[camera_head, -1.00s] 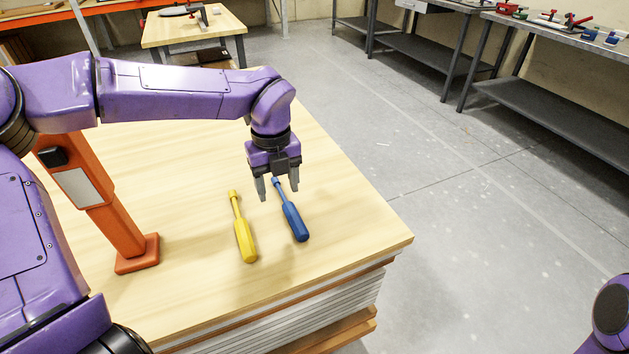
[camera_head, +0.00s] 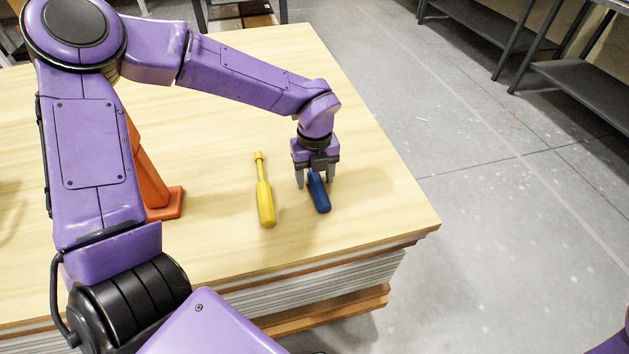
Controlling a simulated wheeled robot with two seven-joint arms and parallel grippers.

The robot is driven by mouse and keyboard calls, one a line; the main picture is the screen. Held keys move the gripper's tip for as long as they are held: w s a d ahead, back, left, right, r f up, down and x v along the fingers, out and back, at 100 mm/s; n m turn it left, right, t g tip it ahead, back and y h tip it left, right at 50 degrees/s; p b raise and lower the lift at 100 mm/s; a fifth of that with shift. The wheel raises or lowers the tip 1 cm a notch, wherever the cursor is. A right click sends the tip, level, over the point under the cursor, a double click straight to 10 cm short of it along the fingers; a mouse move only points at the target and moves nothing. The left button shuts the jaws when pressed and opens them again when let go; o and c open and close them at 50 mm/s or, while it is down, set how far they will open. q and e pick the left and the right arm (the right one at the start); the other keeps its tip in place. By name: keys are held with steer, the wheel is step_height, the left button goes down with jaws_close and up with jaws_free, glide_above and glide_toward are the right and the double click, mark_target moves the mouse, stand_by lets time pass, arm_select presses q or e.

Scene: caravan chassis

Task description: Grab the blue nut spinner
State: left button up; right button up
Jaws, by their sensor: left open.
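The blue nut spinner (camera_head: 320,197) lies on the light wooden table top, its handle end toward me. Its shaft and upper handle are hidden behind my left gripper. My left gripper (camera_head: 315,186) points down over the spinner with its jaws open, one finger on each side of the handle. I cannot tell whether the fingers touch it. A yellow nut spinner (camera_head: 265,201) lies to the left, apart from the gripper. My right gripper is out of view; only a bit of purple shows at the lower right corner.
The wooden table top (camera_head: 370,220) sits on a stack of sheets, its right edge not far from the blue spinner. An orange post (camera_head: 155,190) stands on the table behind my left arm. Grey workbenches (camera_head: 575,90) stand at the upper right across open floor.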

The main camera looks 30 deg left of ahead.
arm_select(q)
jaws_close()
steer(key=shift+r, duration=0.1)
